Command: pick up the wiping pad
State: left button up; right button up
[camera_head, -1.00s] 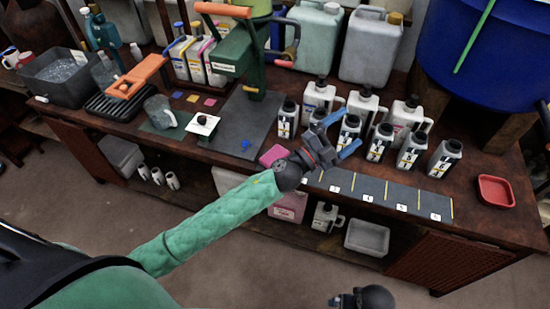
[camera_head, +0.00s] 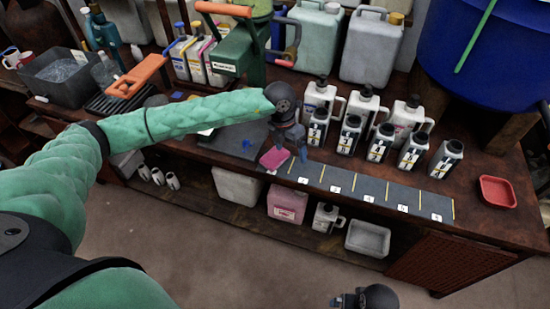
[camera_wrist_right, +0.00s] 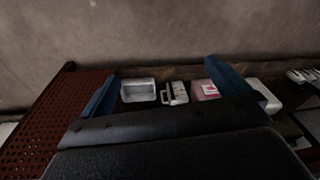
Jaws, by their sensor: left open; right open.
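The wiping pad appears to be the pink block (camera_head: 274,157) at the front edge of the bench, left of the numbered dark strip (camera_head: 345,183). My left gripper (camera_head: 290,152) points down right at the pad, its blue fingers open. One finger is to the right of the pad; the other is mostly hidden, so I cannot tell whether they touch the pad. My right gripper (camera_wrist_right: 166,88) is open and empty in the right wrist view, facing the lower shelf. Only a bit of it shows at the bottom of the head view.
Several labelled bottles (camera_head: 380,142) stand behind the strip. A red tray (camera_head: 496,191) lies at the right. A green press (camera_head: 243,52) stands behind my left arm. Containers, including a pink one (camera_head: 287,203), fill the lower shelf. The floor in front is clear.

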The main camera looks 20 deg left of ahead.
aim_at(274, 156)
pick_arm(q)
jog(key=a, duration=0.1)
jog(key=w+a+y, duration=0.1)
jog(key=a, duration=0.1)
jog(key=w+a+y, duration=0.1)
jog(key=a, duration=0.1)
jog(key=shift+a+r, duration=0.25)
jog(key=shift+r, duration=0.05)
jog(key=shift+a+f, duration=0.1)
jog(key=shift+f, duration=0.4)
jog(key=shift+f+p, duration=0.5)
jog(key=shift+f, duration=0.3)
notch_tip(274, 156, down, 4)
jog(key=shift+s+f+p, duration=0.1)
jog(key=shift+s+p, duration=0.05)
jog(key=shift+p, duration=1)
jog(key=shift+a+f, duration=0.1)
jog(key=shift+f, duration=0.3)
pick_arm(e)
notch_tip(274, 156, down, 14)
jog(key=shift+s+d, duration=0.4)
jog(key=shift+d, duration=0.05)
jog(key=shift+f, duration=0.1)
